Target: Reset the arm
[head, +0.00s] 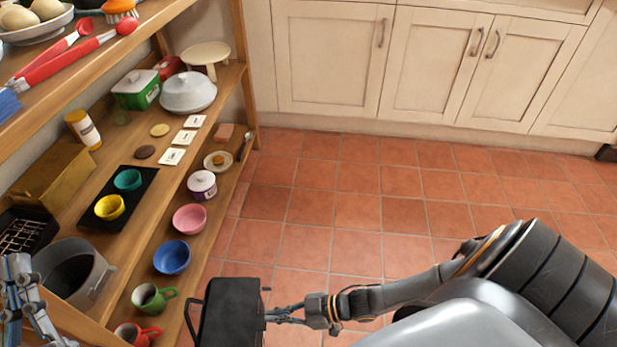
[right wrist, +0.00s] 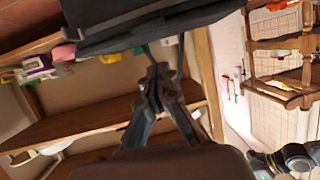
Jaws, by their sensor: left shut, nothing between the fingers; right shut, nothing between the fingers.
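My right arm reaches in from the lower right of the head view. Its gripper (head: 284,314) is shut beside a black case-like object (head: 232,312) with a thin handle or bar at its left side. In the right wrist view the closed fingertips (right wrist: 156,78) point at the dark underside of that black object (right wrist: 150,25). Whether they touch or hook it is unclear. My left gripper (head: 25,290) is shut at the lower left corner of the head view, in front of the grey pot (head: 95,285), partly cut off by the frame.
A wooden shelf unit (head: 240,85) on the left holds cups, bowls, cards and a white lidded dish (head: 188,92). A blue bowl (head: 172,257) and green mug (head: 152,297) stand near its edge. The tiled floor (head: 350,210) to the right is clear up to white cabinets (head: 330,55).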

